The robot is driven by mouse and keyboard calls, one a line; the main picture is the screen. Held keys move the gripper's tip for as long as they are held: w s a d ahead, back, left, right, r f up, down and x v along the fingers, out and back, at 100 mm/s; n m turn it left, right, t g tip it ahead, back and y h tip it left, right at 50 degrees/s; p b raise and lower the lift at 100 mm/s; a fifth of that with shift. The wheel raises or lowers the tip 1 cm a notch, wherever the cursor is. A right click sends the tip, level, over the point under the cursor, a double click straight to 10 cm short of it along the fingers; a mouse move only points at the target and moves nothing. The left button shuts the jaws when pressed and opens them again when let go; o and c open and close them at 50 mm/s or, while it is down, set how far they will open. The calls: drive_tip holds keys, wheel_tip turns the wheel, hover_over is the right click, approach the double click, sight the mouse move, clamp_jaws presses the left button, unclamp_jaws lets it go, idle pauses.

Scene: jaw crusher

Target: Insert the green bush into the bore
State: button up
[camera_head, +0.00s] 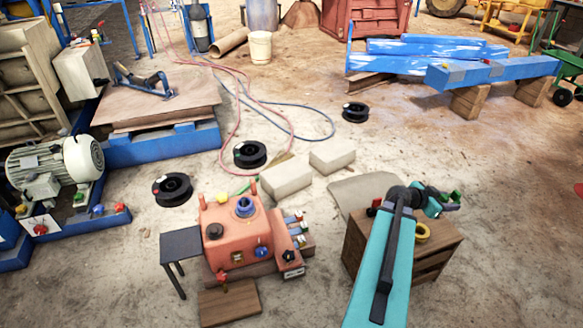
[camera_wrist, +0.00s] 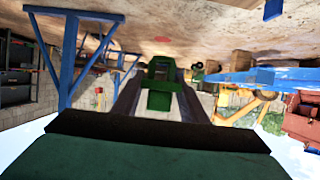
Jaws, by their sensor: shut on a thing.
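My gripper (camera_head: 447,199) is at the right of the head view, above the right side of a wooden crate. It is shut on the green bush (camera_head: 456,196), which shows there as a small green piece. In the wrist view the green bush (camera_wrist: 160,88) sits between the dark jaws (camera_wrist: 160,100). An orange housing (camera_head: 228,232) stands on the floor left of my arm. A blue ring with a dark opening (camera_head: 244,207) is on its top. I cannot tell whether this is the bore. The gripper is well apart from the housing.
The wooden crate (camera_head: 438,262) carries a yellow ring (camera_head: 423,232). A dark small table (camera_head: 181,245) stands left of the housing. Pale blocks (camera_head: 287,178) and black spools (camera_head: 250,154) lie behind it. Blue beams (camera_head: 490,72) rest at the back right. Floor is open between housing and crate.

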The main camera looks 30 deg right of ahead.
wheel_tip(320, 180, up, 12)
drive_tip(key=p, duration=1.1)
drive_tip(key=shift+s+a, duration=0.1)
drive_tip(key=shift+a, duration=0.1)
